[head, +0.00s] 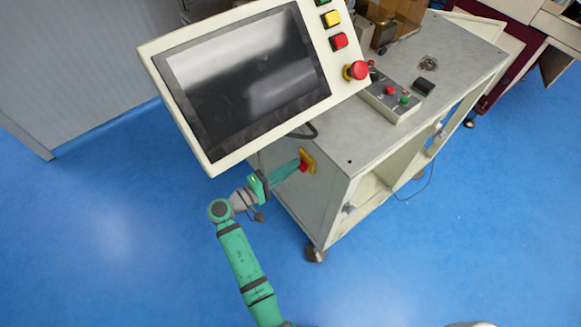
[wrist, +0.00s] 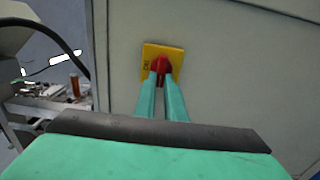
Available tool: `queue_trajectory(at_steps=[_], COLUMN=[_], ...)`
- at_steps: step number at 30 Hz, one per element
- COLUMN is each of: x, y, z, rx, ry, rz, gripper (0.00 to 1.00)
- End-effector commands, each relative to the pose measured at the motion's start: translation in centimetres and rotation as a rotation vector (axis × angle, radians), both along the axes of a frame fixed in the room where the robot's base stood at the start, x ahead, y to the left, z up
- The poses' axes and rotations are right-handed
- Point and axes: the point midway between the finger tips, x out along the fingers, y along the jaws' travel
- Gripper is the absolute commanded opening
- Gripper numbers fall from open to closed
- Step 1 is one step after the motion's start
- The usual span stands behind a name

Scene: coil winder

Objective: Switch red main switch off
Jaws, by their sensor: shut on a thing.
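The red main switch (head: 303,166) sits on a yellow plate (head: 309,157) on the side panel of the grey machine cabinet. In the wrist view the red knob (wrist: 161,66) and its yellow plate (wrist: 150,52) are at the upper middle. My gripper (head: 297,167) reaches the switch from the left in the head view. In the wrist view its two green fingers (wrist: 160,78) are shut on the red knob, one on each side. The fingertips cover part of the knob, so its exact angle is hard to tell.
A tilted touchscreen panel (head: 240,80) with an emergency stop (head: 357,70) overhangs above my gripper. A small control box (head: 393,97) lies on the cabinet top (head: 350,135). A black cable (wrist: 55,62) hangs at the left in the wrist view. The blue floor (head: 120,230) is clear.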

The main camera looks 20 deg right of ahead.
Motion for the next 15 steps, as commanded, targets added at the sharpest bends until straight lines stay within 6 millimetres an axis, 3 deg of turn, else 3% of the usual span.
queue_trajectory(at_steps=[2, 3, 5, 15], x=[-0.08, -0.08, -0.08, -0.08], y=[0.05, 0.05, 0.05, 0.22], z=[-0.14, -0.14, -0.13, -0.04], rx=[0.001, 0.001, 0.001, 0.001], ry=[0.003, 0.003, 0.001, 0.000], rz=[0.000, 0.000, 0.000, 0.000], gripper=[0.00, 0.15, 0.29, 0.29])
